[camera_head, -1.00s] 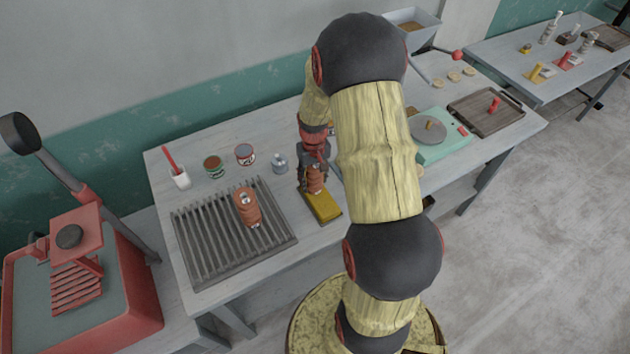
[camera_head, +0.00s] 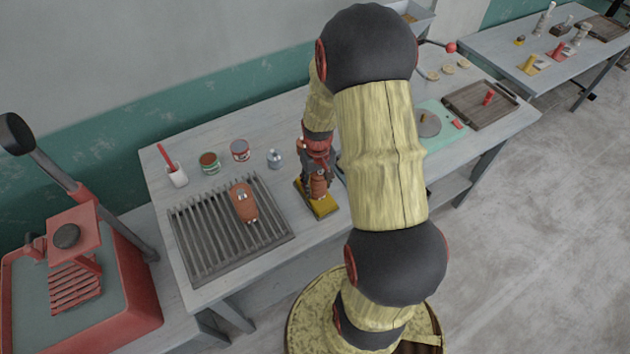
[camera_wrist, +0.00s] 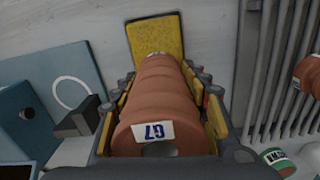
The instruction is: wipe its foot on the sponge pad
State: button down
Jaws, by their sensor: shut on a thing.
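My gripper (camera_head: 316,165) points down and is shut on a ribbed terracotta clay piece (camera_head: 319,188). In the wrist view the gripper (camera_wrist: 162,90) has its fingers on both sides of the clay piece (camera_wrist: 158,105), whose near end carries a white label with blue marks. The yellow sponge pad (camera_head: 323,209) lies on the table under the piece, and it shows past the far end of the piece in the wrist view (camera_wrist: 155,37). The piece stands roughly upright over the pad. Its foot is hidden, so I cannot tell whether it touches.
A second terracotta piece (camera_head: 243,203) lies on the slatted rack (camera_head: 197,270) left of the pad. Two tins (camera_head: 209,162) (camera_head: 240,150), a white cup (camera_head: 178,177) and a small metal pot (camera_head: 274,158) stand behind. A green device (camera_head: 436,143) is to the right.

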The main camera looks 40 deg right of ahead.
jog(key=shift+s+a, duration=0.2)
jog(key=shift+s, duration=0.55)
jog(key=shift+s+a, duration=0.15)
jog(key=shift+s, duration=0.6)
jog(key=shift+w+d, duration=0.3)
jog(key=shift+w, duration=1)
jog(key=shift+w+d, duration=0.35)
jog(key=shift+w, duration=1)
jog(key=shift+w+d, duration=0.3)
jog(key=shift+w, duration=1)
jog(key=shift+s, duration=0.2)
jog(key=shift+s+a+p, duration=0.15)
jog(key=shift+s+a, duration=0.15)
jog(key=shift+s, duration=0.95)
jog(key=shift+s+a+p, duration=0.1)
jog(key=shift+s+a, duration=0.25)
jog(key=shift+s, duration=0.85)
jog(key=shift+s+a+p, duration=0.15)
jog(key=shift+s+a, duration=0.15)
jog(key=shift+s, duration=0.95)
jog(key=shift+w+d+b, duration=0.1)
jog(key=shift+w+d, duration=0.2)
jog(key=shift+w, duration=1)
jog(key=shift+w+d+b, duration=0.1)
jog(key=shift+w+d, duration=0.2)
jog(key=shift+w, duration=0.95)
jog(key=shift+w+d+b, duration=0.1)
jog(key=shift+w+d, duration=0.2)
jog(key=shift+w, duration=1)
jog(key=shift+r, duration=0.2)
